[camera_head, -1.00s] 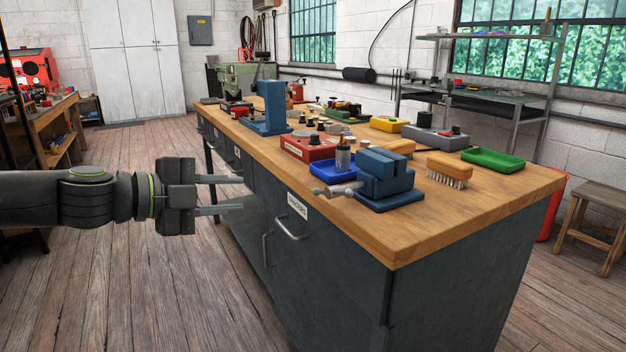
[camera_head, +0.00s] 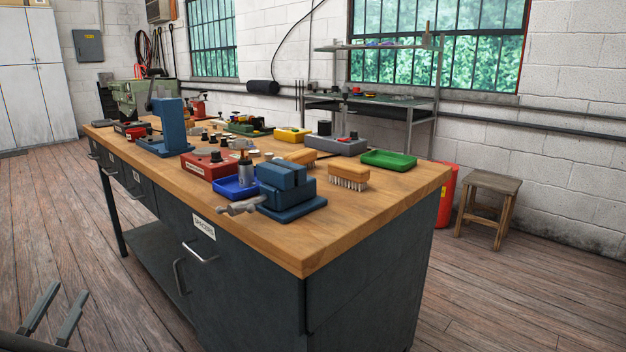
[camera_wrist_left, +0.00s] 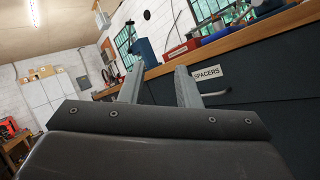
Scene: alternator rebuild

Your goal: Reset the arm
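My left gripper (camera_head: 57,315) shows at the lower left of the head view, low over the wooden floor and left of the workbench. Its two fingers are apart with nothing between them. In the left wrist view the two fingers (camera_wrist_left: 158,88) also stand apart and empty, facing the bench's dark front with the SPACERS drawer label (camera_wrist_left: 207,73). Most of my left arm is out of the head view. My right gripper is in neither view.
The workbench (camera_head: 375,214) holds a blue vise (camera_head: 287,187), a blue tray (camera_head: 236,190), a red box (camera_head: 208,164), a brush (camera_head: 348,177), a green tray (camera_head: 389,159) and a blue press (camera_head: 171,128). A stool (camera_head: 488,205) stands at right. Floor left of the bench is clear.

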